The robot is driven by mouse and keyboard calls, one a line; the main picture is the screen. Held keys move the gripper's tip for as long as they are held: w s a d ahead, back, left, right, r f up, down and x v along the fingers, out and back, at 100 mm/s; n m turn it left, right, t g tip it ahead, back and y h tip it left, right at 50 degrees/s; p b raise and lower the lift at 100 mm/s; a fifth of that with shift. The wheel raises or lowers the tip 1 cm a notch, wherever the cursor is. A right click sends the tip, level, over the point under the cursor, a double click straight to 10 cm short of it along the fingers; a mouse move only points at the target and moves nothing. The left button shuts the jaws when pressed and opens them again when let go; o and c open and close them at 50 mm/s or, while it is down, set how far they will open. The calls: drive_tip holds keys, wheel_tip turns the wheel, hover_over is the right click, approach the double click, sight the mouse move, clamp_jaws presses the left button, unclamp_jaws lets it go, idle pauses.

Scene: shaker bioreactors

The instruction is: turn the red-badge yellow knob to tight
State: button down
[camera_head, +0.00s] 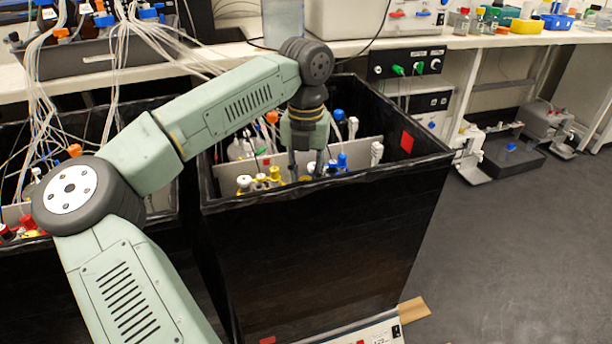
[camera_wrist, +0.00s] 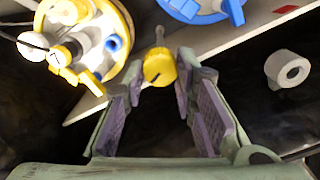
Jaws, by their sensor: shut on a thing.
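In the wrist view a yellow knob (camera_wrist: 159,68) sits between my fingertips, at the end of a thin grey stem. My gripper (camera_wrist: 159,78) is shut on this knob, with a purple-padded finger on either side. In the head view my gripper (camera_head: 305,165) points down into the black box (camera_head: 320,250), and its fingertips are partly hidden among the fittings. Several yellow caps (camera_head: 260,181) stand to its left in the box. I cannot make out a red badge on the held knob, nor its turn angle.
A yellow-rimmed vessel top (camera_wrist: 85,45) with a blue port lies left of the fingers. A blue vessel top (camera_wrist: 205,8) is above them, and a white round fitting (camera_wrist: 287,69) is to the right.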

drive_tip(key=m, duration=0.5)
drive_tip(key=shift+m, duration=0.3)
drive_tip(key=m, duration=0.4)
drive_tip(key=shift+w+a+m+p, duration=0.1)
drive_tip(key=shift+m+p, duration=0.25)
drive_tip(key=shift+m, duration=0.05)
drive_tip(key=c, duration=1.3)
unclamp_jaws()
wheel_tip(320, 180, up, 12)
